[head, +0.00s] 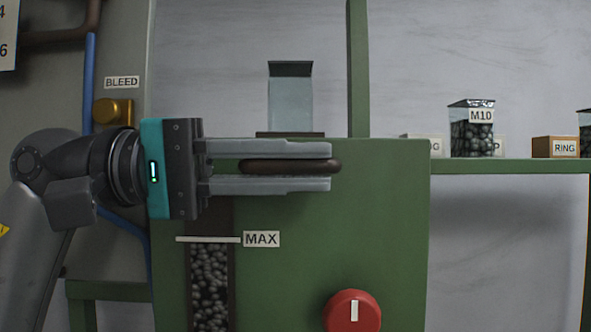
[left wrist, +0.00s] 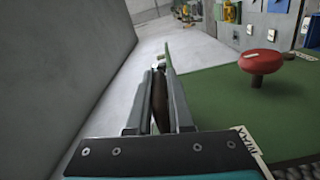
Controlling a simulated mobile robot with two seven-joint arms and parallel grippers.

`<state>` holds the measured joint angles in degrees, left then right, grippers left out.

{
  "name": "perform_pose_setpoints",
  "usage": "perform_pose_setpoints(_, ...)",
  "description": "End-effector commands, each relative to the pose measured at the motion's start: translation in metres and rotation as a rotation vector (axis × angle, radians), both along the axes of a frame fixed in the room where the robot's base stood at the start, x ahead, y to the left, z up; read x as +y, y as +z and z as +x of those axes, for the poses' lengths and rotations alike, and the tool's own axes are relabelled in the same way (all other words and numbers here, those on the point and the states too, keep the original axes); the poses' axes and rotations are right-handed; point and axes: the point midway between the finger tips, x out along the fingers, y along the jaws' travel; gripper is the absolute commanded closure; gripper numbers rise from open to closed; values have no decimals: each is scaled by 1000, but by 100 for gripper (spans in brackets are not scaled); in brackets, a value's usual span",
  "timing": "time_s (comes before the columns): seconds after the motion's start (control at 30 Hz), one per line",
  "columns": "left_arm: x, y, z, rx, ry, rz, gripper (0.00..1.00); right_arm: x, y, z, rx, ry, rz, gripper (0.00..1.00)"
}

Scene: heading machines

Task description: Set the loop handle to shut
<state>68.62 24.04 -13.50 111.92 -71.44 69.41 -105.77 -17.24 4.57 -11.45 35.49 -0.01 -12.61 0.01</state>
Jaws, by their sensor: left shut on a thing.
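The loop handle (head: 290,166) is a dark brown rounded bar in front of the green machine (head: 385,215), near its top. My left gripper (head: 325,167) reaches in from the left, with one finger above and one below the bar, shut on it. The bar's rounded right end shows just past the fingertips. In the left wrist view the brown bar (left wrist: 160,100) shows between the fingers (left wrist: 160,72). Much of the handle is hidden by the fingers. My right gripper is not in view.
A red knob (head: 352,311) sticks out at the lower front. A MAX label (head: 262,239) marks a window of dark balls (head: 210,285). A clear hopper (head: 290,100) stands on top. A shelf (head: 500,166) at right holds an M10 bin (head: 472,130) and a RING box (head: 556,147).

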Motion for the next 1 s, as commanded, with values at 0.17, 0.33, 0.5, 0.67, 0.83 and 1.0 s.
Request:
perform_pose_setpoints(0.17, 1, 4, 22, -6, 5, -9, 100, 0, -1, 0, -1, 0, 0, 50)
perform_pose_setpoints(0.33, 1, 4, 30, -8, 5, -8, 100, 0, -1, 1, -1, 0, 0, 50)
perform_pose_setpoints(0.5, 2, 4, 30, -9, 6, -10, 100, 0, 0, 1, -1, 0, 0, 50)
perform_pose_setpoints(0.67, 2, 5, 30, -9, 8, -12, 74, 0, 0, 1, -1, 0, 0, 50)
perform_pose_setpoints(0.83, 1, 3, 30, -6, 5, -8, 55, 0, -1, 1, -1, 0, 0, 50)
perform_pose_setpoints(1.0, 1, 2, 29, -4, 2, -4, 53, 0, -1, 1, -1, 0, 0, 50)
